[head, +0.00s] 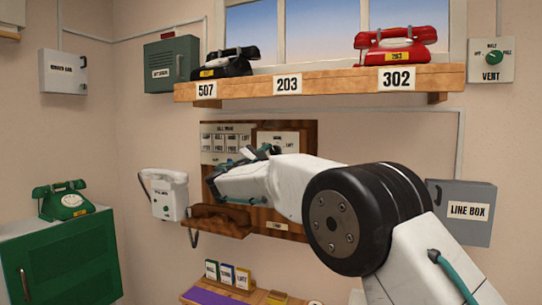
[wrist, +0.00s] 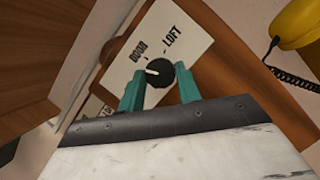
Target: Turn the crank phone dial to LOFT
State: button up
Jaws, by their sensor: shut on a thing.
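The crank phone (head: 299,218) is a brown wooden wall board in the head view, largely covered by my arm. In the wrist view its black round dial (wrist: 160,75) sits on a white plate (wrist: 176,18) with the words DOOR and LOFT. The dial's white pointer mark points left, nearer DOOR than LOFT. My gripper (wrist: 160,84) has its teal fingers on both sides of the dial and is shut on it. In the head view my gripper (head: 258,153) is at the board, and the dial is hidden.
A brown handset (head: 222,211) lies low on the board. A white wall phone (head: 168,199) hangs to the left and a grey line box (head: 466,212) to the right. A shelf (head: 330,82) with black and red phones runs above. A yellow phone part (wrist: 301,22) shows in the wrist view.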

jog(key=m+g, duration=0.1)
jog(key=m, duration=0.1)
jog(key=m+g+h, duration=0.1)
jog(key=m, duration=0.2)
jog(key=shift+a+r+m+g, duration=0.1)
jog(key=shift+a+m+g, duration=0.05)
jog(key=shift+m+g, duration=0.15)
jog(key=m+g, duration=0.1)
jog(key=m, duration=0.3)
jog(key=shift+r+m+g+y, duration=0.15)
jog(key=shift+m+g+y, duration=0.15)
jog(key=shift+m+g, duration=0.1)
jog(key=m+g+y, duration=0.1)
jog(key=m, duration=0.3)
jog(key=shift+r, duration=0.15)
jog(key=shift+m+y, duration=0.8)
jog(key=shift+m, duration=0.5)
jog(key=shift+g, duration=0.3)
jog(key=o, duration=1)
jog(key=shift+c, duration=0.2)
jog(key=shift+r, duration=0.1)
